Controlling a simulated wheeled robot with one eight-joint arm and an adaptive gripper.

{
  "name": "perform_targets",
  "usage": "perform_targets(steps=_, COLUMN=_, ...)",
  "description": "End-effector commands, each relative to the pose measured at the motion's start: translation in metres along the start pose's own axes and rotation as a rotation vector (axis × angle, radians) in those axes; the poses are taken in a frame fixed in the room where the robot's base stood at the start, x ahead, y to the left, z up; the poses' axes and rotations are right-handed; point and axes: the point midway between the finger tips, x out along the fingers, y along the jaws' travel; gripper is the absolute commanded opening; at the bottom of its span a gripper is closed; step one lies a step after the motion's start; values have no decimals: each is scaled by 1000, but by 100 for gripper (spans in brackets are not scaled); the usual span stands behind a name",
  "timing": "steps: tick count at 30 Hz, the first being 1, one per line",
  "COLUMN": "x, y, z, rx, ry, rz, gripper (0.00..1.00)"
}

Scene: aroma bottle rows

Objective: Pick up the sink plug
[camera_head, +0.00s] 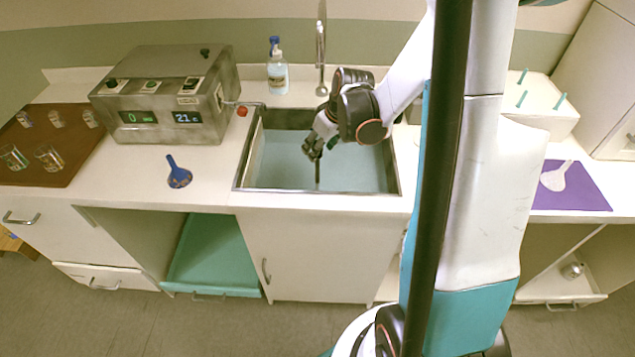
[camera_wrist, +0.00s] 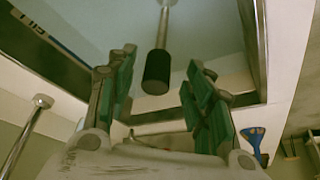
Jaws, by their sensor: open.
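The sink (camera_head: 322,197) is filled with pale blue water. The sink plug (camera_head: 317,172) shows as a thin dark upright piece below my gripper (camera_head: 312,153). In the wrist view the plug (camera_wrist: 157,72) has a black cylindrical grip on a metal rod. The rod runs toward the blue water, and its lower end is hard to make out. In the wrist view my gripper (camera_wrist: 160,75) is open, with green-padded fingers on either side of the black grip in the picture. Neither finger visibly touches it, and I cannot tell how deep it sits between them.
A faucet (camera_head: 321,50) and a soap bottle (camera_head: 277,72) stand behind the sink. A metal control box (camera_head: 165,95) and a blue funnel (camera_head: 178,174) are to its left. A purple mat (camera_head: 590,195) with a white funnel (camera_head: 556,176) is at the right.

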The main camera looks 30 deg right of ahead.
Motion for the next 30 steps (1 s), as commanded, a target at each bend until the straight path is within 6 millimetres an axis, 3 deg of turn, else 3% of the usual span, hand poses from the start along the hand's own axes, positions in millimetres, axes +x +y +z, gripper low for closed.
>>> perform_targets(steps=1, x=12, y=2, z=2, rx=0, ry=0, rz=0, gripper=48)
perform_targets(steps=6, x=33, y=3, z=1, rx=-1, ry=0, rz=0, gripper=48)
perform_targets(steps=13, x=34, y=3, z=1, rx=0, ry=0, rz=1, gripper=48)
perform_targets(steps=14, x=34, y=3, z=1, rx=0, ry=0, rz=1, gripper=45)
perform_targets(steps=20, x=34, y=3, z=1, rx=0, ry=0, rz=0, gripper=0)
perform_targets(steps=30, x=33, y=3, z=0, rx=0, ry=0, rz=0, gripper=0)
